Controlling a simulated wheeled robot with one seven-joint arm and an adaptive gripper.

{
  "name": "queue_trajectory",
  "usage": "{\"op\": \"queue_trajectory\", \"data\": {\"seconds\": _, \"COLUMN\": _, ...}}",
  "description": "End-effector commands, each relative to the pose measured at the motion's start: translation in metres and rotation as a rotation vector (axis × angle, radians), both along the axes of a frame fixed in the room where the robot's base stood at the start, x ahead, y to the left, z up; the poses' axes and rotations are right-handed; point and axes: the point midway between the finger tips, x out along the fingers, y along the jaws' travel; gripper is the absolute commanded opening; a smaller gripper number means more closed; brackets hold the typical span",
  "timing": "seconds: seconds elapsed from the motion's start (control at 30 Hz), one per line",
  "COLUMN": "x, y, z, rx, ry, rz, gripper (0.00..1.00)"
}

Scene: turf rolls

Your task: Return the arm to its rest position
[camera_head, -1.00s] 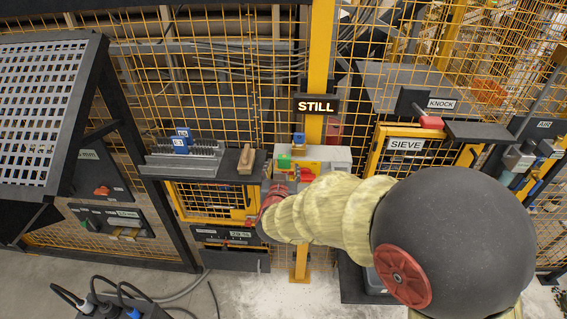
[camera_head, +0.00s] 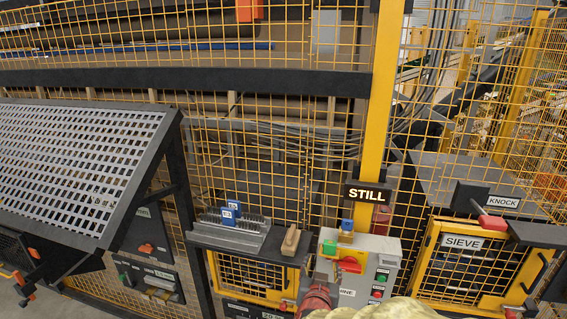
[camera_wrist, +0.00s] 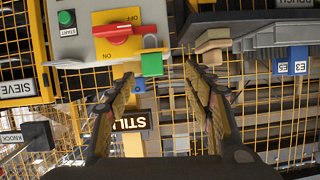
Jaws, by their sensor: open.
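My gripper (camera_wrist: 159,72) shows in the wrist view with its two dark fingers spread apart and nothing between them. In the head view only my pale padded arm (camera_head: 385,309) and a red part of it (camera_head: 318,298) show at the bottom edge; the fingers cannot be made out there. The wrist view is upside down. In it, the grey control box (camera_wrist: 84,18) with a red switch (camera_wrist: 118,33) lies beyond the left finger. A green block (camera_wrist: 152,64) and a blue block (camera_wrist: 139,85) appear between the fingers, farther off.
A yellow mesh fence and post (camera_head: 382,85) with a STILL sign (camera_head: 367,194) stand behind. A shelf holds a grey rack (camera_head: 234,235) and a wooden block (camera_head: 291,240). A slotted screen (camera_head: 75,160) is at left, a SIEVE cabinet (camera_head: 462,242) at right.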

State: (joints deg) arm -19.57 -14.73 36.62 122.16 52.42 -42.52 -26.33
Motion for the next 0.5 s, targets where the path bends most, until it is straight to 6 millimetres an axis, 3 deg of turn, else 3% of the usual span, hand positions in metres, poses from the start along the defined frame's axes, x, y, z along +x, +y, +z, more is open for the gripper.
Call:
{"op": "queue_trajectory", "data": {"seconds": 0.17, "x": -0.027, "y": 0.056, "z": -0.055, "rx": 0.132, "ry": 0.217, "rz": 0.180, "gripper": 0.52}}
{"op": "queue_trajectory", "data": {"seconds": 0.3, "x": -0.071, "y": 0.097, "z": -0.071, "rx": 0.213, "ry": 0.405, "rz": 0.340, "gripper": 0.52}}
{"op": "queue_trajectory", "data": {"seconds": 0.4, "x": -0.109, "y": 0.107, "z": -0.072, "rx": 0.238, "ry": 0.533, "rz": 0.422, "gripper": 0.52}}
{"op": "queue_trajectory", "data": {"seconds": 0.5, "x": -0.151, "y": 0.103, "z": -0.069, "rx": 0.239, "ry": 0.656, "rz": 0.478, "gripper": 0.52}}
